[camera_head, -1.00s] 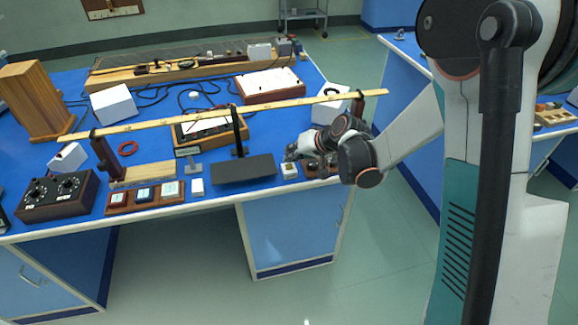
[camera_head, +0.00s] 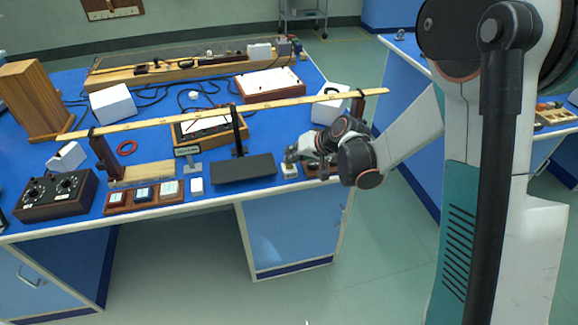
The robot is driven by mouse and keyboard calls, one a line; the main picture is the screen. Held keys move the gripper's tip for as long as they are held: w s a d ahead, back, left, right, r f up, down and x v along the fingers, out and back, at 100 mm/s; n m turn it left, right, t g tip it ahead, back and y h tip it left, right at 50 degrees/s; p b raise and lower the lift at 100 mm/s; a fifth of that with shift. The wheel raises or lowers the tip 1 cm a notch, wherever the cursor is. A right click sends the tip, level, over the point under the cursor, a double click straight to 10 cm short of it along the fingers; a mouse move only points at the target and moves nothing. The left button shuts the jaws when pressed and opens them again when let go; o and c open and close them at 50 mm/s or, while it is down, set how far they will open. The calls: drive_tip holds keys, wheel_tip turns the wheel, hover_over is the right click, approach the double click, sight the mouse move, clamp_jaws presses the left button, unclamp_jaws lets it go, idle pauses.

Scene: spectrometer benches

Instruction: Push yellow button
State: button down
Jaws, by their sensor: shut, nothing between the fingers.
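My gripper (camera_head: 293,154) is shut and empty at the right front part of the blue bench. Its fingertips are just above a small white box (camera_head: 289,172) near the bench's front edge. The top of this box shows a small pale spot that may be a button, but the colour is too small to tell, and the fingers partly cover it. I cannot tell whether the fingertips touch it. No clearly yellow button shows in this view.
A black base with upright post (camera_head: 243,168) stands left of my gripper. A long wooden ruler (camera_head: 220,114) spans above the bench (camera_head: 222,200). A wooden block with several square pads (camera_head: 144,195) and a black dial box (camera_head: 56,195) stand at the front left. The floor in front is clear.

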sight(291, 166)
drive_tip(key=shift+f+b, duration=0.45)
drive_tip(key=shift+f, duration=0.05)
idle(0.5)
drive_tip(key=shift+r, duration=0.2)
drive_tip(key=shift+r+p, duration=0.6)
drive_tip(key=shift+r, duration=0.15)
drive_tip(key=shift+r+p, duration=1.6)
drive_tip(key=shift+r, duration=0.85)
